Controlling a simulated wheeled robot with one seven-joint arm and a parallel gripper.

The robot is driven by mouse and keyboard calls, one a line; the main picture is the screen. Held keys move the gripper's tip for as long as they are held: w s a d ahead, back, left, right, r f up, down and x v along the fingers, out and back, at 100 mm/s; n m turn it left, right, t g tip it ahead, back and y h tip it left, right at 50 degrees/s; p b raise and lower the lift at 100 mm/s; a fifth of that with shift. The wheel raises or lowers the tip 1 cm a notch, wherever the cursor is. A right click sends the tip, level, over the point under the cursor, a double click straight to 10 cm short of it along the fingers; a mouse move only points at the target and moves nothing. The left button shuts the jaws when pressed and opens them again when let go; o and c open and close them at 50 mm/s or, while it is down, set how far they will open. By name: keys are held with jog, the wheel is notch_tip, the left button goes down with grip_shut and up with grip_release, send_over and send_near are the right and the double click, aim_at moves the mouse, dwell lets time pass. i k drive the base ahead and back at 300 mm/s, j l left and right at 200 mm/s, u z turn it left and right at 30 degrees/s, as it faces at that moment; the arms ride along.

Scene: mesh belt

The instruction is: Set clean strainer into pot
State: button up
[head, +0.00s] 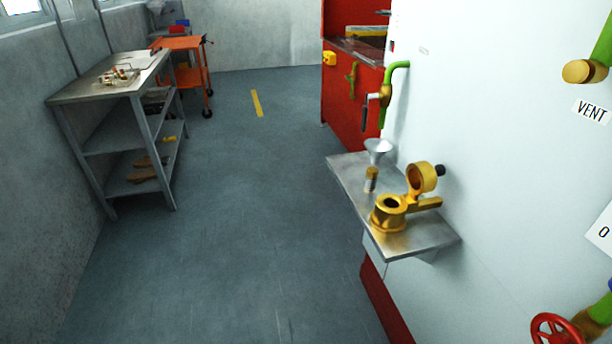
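A brass pot (389,214) stands on the steel wall shelf (425,238) at the right. Its round mouth faces up and looks dark inside. A brass round lid (421,178) stands raised behind it, with a dark knob on its right. A small upright cylinder (371,180), brass above and greyish below, stands on the shelf behind and left of the pot, apart from it. It may be the strainer; it is too small to tell whether it is clean. My gripper is not in view.
A metal funnel (378,146) is at the shelf's far end, below a green pipe (389,98). A steel workbench (112,77) stands left, an orange cart (181,44) behind it. A red cabinet (352,90) stands beyond the shelf. The floor (225,200) between is clear.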

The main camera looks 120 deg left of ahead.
aim_at(388, 216)
jog(key=u, duration=3.65)
